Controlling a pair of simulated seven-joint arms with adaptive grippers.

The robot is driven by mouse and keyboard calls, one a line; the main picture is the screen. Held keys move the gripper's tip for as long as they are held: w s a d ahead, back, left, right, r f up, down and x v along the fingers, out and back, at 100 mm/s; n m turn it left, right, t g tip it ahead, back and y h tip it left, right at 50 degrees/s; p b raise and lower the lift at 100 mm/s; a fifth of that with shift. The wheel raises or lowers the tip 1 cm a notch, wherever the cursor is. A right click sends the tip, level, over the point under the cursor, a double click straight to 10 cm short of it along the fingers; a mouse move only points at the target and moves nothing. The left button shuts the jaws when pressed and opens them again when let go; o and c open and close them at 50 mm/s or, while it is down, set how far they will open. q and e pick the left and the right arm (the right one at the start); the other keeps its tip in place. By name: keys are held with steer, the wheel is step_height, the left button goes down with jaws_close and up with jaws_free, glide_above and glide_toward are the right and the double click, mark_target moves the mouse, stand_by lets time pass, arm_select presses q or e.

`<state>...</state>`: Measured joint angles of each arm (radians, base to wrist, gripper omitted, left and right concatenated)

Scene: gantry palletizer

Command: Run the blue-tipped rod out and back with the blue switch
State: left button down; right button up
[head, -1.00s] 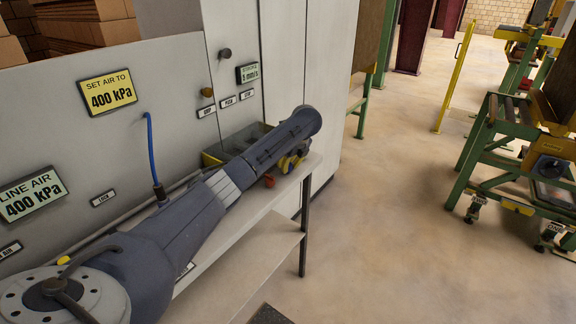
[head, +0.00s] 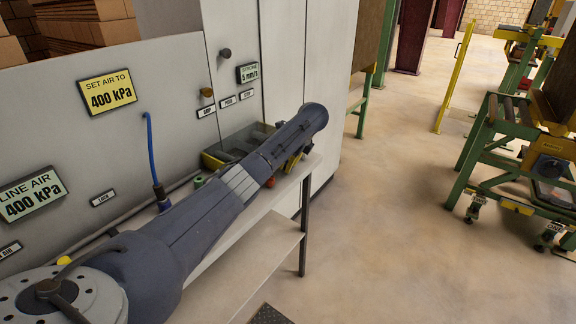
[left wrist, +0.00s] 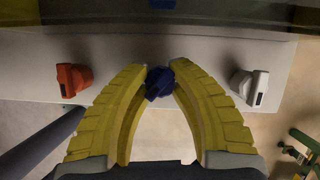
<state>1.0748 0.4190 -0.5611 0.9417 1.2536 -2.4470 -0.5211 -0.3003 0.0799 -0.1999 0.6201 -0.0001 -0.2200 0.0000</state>
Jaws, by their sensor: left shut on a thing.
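My left gripper (left wrist: 160,72) has yellow ribbed fingers, shut on the blue switch (left wrist: 158,83) in the left wrist view, one fingertip at each side of it. In the head view only a bit of the yellow fingers of the left gripper (head: 293,162) shows beneath my arm, over the shelf; the blue switch is hidden there. A dark blue piece (left wrist: 162,4) shows at the top edge of the left wrist view; I cannot tell whether it is the rod's tip. My right gripper is not in view.
A red switch (left wrist: 72,80) and a white switch (left wrist: 250,87) flank the blue one; the red switch also shows in the head view (head: 270,182). A compartmented tray (head: 212,160) stands behind my arm against the grey panel (head: 165,130). A blue hose (head: 150,150) rises nearby.

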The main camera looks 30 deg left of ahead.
arm_select(q)
steer(key=n+g, duration=0.1)
steer(key=n, duration=0.2)
steer(key=shift+n, duration=0.4)
steer(key=shift+a+n+g+h, duration=0.15)
steer(key=shift+n+g+h, duration=0.15)
steer(key=shift+n+g, duration=0.7)
steer(key=shift+n, duration=0.9)
steer(key=c, duration=1.5)
jaws_free()
steer(key=shift+s+a, duration=0.1)
steer(key=shift+s, duration=0.05)
steer(key=o, duration=0.4)
steer(key=shift+o, duration=0.2)
steer(key=shift+m+t, duration=0.3)
